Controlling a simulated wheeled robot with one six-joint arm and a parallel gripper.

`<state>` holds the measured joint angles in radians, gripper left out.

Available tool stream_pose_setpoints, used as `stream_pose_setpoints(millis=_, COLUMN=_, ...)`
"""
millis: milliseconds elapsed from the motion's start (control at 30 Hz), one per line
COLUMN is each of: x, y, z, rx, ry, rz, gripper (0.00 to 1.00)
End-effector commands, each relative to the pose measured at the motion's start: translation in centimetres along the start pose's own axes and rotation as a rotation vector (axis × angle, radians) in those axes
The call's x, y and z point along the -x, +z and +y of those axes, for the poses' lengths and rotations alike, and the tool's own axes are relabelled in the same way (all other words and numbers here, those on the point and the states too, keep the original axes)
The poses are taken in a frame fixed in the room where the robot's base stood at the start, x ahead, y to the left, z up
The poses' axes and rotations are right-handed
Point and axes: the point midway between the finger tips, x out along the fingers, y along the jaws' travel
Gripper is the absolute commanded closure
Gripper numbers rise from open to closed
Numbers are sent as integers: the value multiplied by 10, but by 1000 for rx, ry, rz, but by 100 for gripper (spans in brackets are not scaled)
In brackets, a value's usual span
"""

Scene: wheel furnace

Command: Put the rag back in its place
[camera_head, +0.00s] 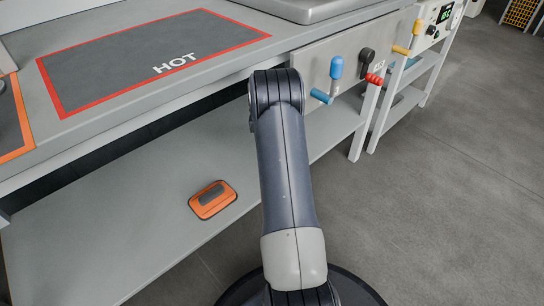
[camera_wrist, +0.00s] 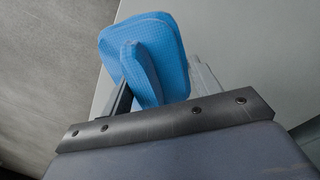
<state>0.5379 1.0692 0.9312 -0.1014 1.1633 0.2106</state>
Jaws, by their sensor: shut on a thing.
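A blue, finely textured pad with a raised ridge, which looks like the rag (camera_wrist: 165,42), shows in the wrist view. My gripper (camera_wrist: 160,88) is shut on the ridge, with a dark finger at its left and a grey finger at its right. The flat part of the rag spreads beyond the fingers. In the head view my arm reaches toward the bench front, and my gripper and the rag are hidden there. The rag's place cannot be made out for certain.
A grey bench (camera_head: 100,115) has a red-framed HOT area (camera_head: 150,60). An orange piece with a grey top (camera_head: 212,199) lies on the lower shelf (camera_head: 110,235). Blue (camera_head: 336,67), black and red handles stick out of the front panel. Open floor (camera_head: 450,200) lies at right.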

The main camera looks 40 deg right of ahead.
Motion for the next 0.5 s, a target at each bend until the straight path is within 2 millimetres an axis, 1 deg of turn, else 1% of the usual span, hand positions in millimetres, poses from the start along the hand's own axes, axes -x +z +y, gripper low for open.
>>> stream_pose_setpoints(millis=33, x=-15, y=0, z=-1, rx=0, ry=0, rz=-2, gripper=86)
stream_pose_setpoints(millis=100, x=-27, y=0, z=-2, rx=0, ry=1, rz=-2, gripper=86)
stream_pose_setpoints(millis=333, x=-50, y=0, z=-5, rx=0, ry=0, rz=-1, gripper=86)
stream_pose_setpoints(millis=500, x=-81, y=0, z=-8, rx=0, ry=0, rz=-2, gripper=86)
